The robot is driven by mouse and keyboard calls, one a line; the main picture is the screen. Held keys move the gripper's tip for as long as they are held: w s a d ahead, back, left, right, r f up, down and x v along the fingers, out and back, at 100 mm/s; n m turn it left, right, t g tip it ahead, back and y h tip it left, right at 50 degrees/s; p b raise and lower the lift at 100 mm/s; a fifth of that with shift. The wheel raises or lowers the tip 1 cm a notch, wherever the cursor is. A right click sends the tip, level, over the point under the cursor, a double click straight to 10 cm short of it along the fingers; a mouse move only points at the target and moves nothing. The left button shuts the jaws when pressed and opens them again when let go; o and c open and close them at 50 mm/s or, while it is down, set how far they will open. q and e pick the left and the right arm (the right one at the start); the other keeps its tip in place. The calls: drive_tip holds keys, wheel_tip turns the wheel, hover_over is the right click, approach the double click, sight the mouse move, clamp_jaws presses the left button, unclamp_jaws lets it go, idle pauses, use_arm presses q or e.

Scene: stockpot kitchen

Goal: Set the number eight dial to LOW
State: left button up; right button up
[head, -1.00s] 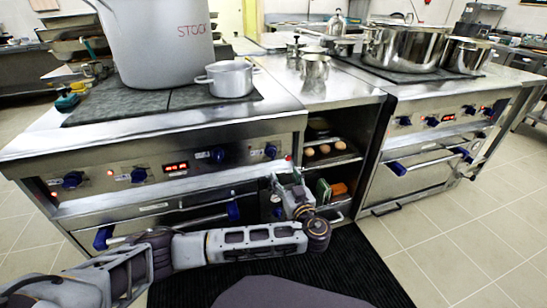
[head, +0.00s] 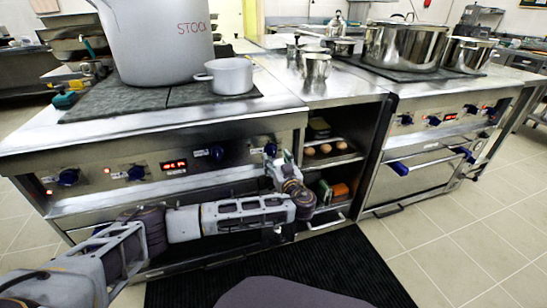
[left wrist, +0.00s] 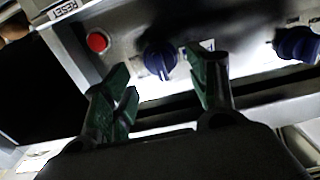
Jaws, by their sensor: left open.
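A blue dial (head: 270,149) sits at the right end of the left range's front panel. My left gripper (head: 272,163) is right in front of it, open and empty. In the left wrist view this blue dial (left wrist: 160,62) shows beyond and between the spread green-padded fingers (left wrist: 165,88), apart from them as far as I can tell. A second blue dial (left wrist: 297,45) is to its right there. Other blue dials on this panel are in the head view, such as one (head: 216,153) and one (head: 136,173). I cannot read dial numbers or settings. My right gripper is not in view.
A red button (left wrist: 97,42) under a RESET label is beside the dial in the wrist view. A red display (head: 174,165) is on the panel. A stockpot (head: 160,45) and a small pot (head: 229,76) stand on the range. An open shelf (head: 325,160) is to the right.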

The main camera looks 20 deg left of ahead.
sight(274, 155)
use_arm(q)
drive_tip(key=shift+b+x, duration=0.5)
drive_tip(key=shift+x, duration=1.5)
drive_tip(key=c, duration=1.1)
drive_tip(key=shift+o, duration=0.2)
